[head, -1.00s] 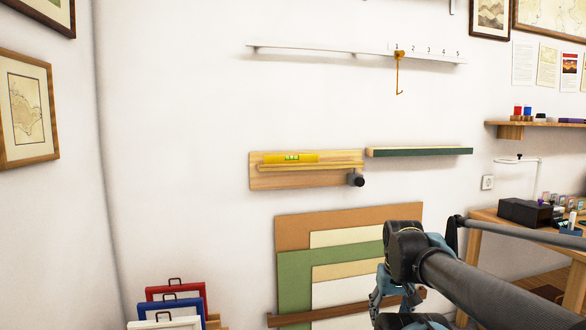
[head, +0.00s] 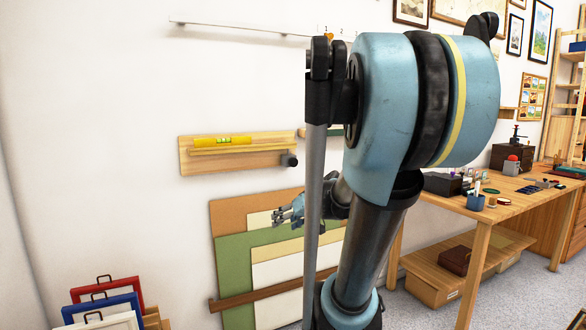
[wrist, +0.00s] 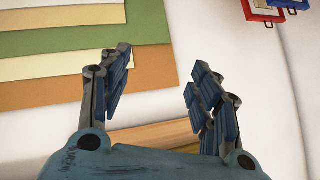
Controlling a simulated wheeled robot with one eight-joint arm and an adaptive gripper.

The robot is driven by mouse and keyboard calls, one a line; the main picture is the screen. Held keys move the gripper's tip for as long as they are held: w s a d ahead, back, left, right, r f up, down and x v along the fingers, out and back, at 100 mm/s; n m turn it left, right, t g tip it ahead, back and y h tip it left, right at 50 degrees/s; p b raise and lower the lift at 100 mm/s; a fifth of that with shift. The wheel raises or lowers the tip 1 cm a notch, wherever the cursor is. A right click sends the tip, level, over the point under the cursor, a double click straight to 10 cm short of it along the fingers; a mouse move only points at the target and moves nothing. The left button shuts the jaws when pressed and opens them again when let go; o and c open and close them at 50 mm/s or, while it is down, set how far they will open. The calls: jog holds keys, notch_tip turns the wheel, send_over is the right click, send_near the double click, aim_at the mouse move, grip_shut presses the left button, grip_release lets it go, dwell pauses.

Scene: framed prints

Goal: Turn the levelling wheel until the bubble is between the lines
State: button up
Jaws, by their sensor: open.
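The yellow spirit level (head: 205,142) lies on a rail on the wooden board (head: 190,163) on the wall in the head view. Its green vial is too small to read the bubble against the lines. The dark levelling wheel (head: 289,160) is at the board's right end. My gripper (head: 282,214) is below the wheel in the head view, in front of the leaning boards. In the wrist view my gripper (wrist: 155,85) has its fingers apart with nothing between them. A wooden strip (wrist: 160,136) shows behind it. The wheel is not visible there.
Coloured boards (head: 228,250) lean on the wall below the level. Framed panels (head: 105,300) stand at lower left. A wooden workbench (head: 480,215) is at right. A white rail (head: 240,28) hangs above. My arm covers the middle of the head view.

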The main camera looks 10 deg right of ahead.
jog(key=w+d+r+t+y, duration=0.1)
jog(key=w+d+r+t, duration=0.15)
jog(key=w, duration=0.35)
jog(key=w+d+r+t, duration=0.1)
jog(key=w+r+t, duration=0.1)
jog(key=w+r, duration=0.25)
jog(key=m+t+h, duration=0.2)
jog(key=t, duration=0.3)
send_near(294, 164)
jog(key=x, duration=0.9)
jog(key=shift+w+a, duration=0.1)
jog(key=shift+w, duration=0.1)
jog(key=c, duration=1)
